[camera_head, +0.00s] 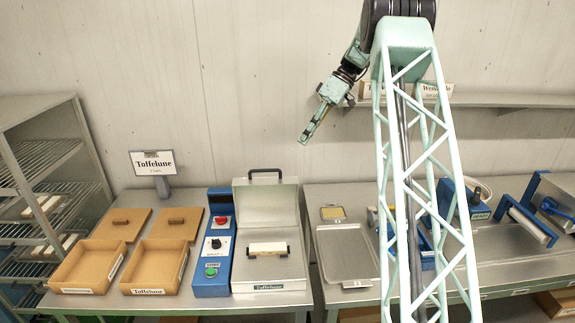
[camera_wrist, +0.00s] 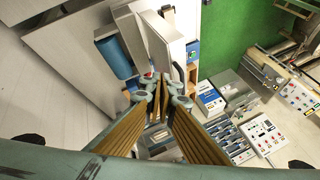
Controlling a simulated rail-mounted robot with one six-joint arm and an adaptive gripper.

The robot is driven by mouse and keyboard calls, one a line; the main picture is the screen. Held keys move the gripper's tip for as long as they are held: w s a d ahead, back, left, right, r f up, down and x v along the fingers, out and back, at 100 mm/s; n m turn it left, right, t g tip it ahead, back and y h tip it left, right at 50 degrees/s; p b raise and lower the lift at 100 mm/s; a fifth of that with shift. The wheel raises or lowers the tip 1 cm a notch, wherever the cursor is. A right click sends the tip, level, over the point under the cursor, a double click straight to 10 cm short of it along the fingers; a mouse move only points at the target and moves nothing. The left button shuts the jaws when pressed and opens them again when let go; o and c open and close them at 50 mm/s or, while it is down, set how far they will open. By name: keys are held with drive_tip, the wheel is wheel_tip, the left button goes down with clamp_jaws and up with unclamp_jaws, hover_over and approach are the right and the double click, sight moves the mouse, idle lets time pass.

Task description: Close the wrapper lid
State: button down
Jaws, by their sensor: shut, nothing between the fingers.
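The wrapper (camera_head: 270,287) is a silver machine on the left steel table. Its lid (camera_head: 266,205) stands raised at the back, with a black handle (camera_head: 265,171) along its top edge. A cream bar (camera_head: 267,248) lies across the wrapper's bed. My gripper (camera_head: 304,140) is shut and empty, high in front of the wall, above and to the right of the lid handle and apart from it. In the wrist view its fingers (camera_wrist: 161,82) meet at the tips. I cannot make out the wrapper in the wrist view.
A blue control box (camera_head: 212,255) with red and green buttons adjoins the wrapper's left. Two brown boxes (camera_head: 152,289) and their lids (camera_head: 121,225) lie further left. A metal tray (camera_head: 345,252) is to the right. A wall shelf (camera_head: 500,100) runs right of my gripper.

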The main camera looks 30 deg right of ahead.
drive_tip(key=shift+d+f, duration=0.2)
drive_tip(key=shift+d, duration=0.1)
drive_tip(key=shift+a+f, duration=0.1)
drive_tip(key=shift+a, duration=0.05)
drive_tip(key=s+a+f+p, duration=0.1)
drive_tip(key=a+f+p, duration=0.1)
drive_tip(key=a+f, duration=0.6)
drive_tip(key=shift+s+a, duration=0.15)
drive_tip(key=shift+a, duration=0.4)
idle(0.5)
drive_tip(key=shift+s+f, duration=0.15)
drive_tip(key=shift+s, duration=0.1)
idle(0.4)
